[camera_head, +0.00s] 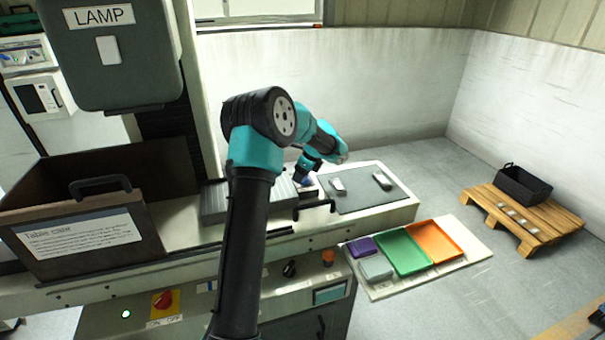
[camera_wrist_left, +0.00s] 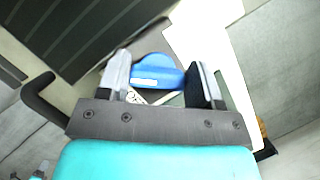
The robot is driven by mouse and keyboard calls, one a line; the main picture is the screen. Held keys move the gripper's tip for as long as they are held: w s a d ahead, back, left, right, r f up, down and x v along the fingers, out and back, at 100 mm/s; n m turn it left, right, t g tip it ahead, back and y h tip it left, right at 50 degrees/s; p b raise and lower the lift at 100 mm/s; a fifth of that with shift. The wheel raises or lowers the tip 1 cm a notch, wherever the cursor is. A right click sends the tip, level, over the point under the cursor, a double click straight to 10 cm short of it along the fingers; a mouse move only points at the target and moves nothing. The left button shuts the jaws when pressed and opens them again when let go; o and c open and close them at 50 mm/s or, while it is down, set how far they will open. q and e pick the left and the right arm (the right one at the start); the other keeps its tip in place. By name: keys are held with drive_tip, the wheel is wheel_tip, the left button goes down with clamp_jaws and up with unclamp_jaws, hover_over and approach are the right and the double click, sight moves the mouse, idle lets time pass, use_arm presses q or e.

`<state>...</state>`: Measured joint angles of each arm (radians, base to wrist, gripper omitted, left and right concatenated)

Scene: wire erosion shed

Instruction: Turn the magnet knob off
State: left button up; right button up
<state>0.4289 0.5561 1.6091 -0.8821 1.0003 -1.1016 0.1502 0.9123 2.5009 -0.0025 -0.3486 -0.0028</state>
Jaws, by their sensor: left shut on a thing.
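The blue magnet knob (camera_wrist_left: 158,72) sits between the two fingers of my left gripper (camera_wrist_left: 160,85) in the left wrist view, and the fingers are shut on it. A white mark shows on its face; part of a printed white plate shows below it. In the head view the left gripper (camera_head: 305,178) points down at the right end of the grey ribbed magnet block (camera_head: 213,205), with only a bit of blue visible there. The ribbed block also shows at the upper left of the wrist view (camera_wrist_left: 85,35). My right gripper is not in view.
A black handle (camera_head: 318,210) stands close to the gripper. A dark grey mat (camera_head: 360,196) with small metal pieces lies to the right. Coloured trays (camera_head: 403,252) are below it. A lamp housing (camera_head: 112,60) hangs upper left, above a brown open bin (camera_head: 75,205).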

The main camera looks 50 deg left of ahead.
use_arm(q)
drive_tip(key=n, duration=0.2)
drive_tip(key=n+g, duration=0.1)
drive_tip(key=n, duration=0.1)
drive_tip(key=shift+g+h, duration=0.3)
drive_tip(key=shift+h, duration=0.1)
drive_tip(key=n, duration=0.2)
drive_tip(key=n+h, duration=0.1)
drive_tip(key=n, duration=0.1)
drive_tip(key=shift+s+d+n+g+h, duration=0.1)
drive_tip(key=shift+n+g+h, duration=0.2)
drive_tip(key=shift+n+g, duration=0.1)
drive_tip(key=n+h, duration=0.1)
drive_tip(key=n, duration=0.3)
drive_tip(key=shift+d+n+g+h, duration=0.1)
drive_tip(key=shift+n+g+h, duration=0.2)
drive_tip(key=shift+h, duration=0.1)
drive_tip(key=shift+d+n+h, duration=0.15)
drive_tip(key=shift+n+h, duration=0.65)
drive_tip(key=shift+n, duration=1.5)
drive_tip(key=o, duration=0.9)
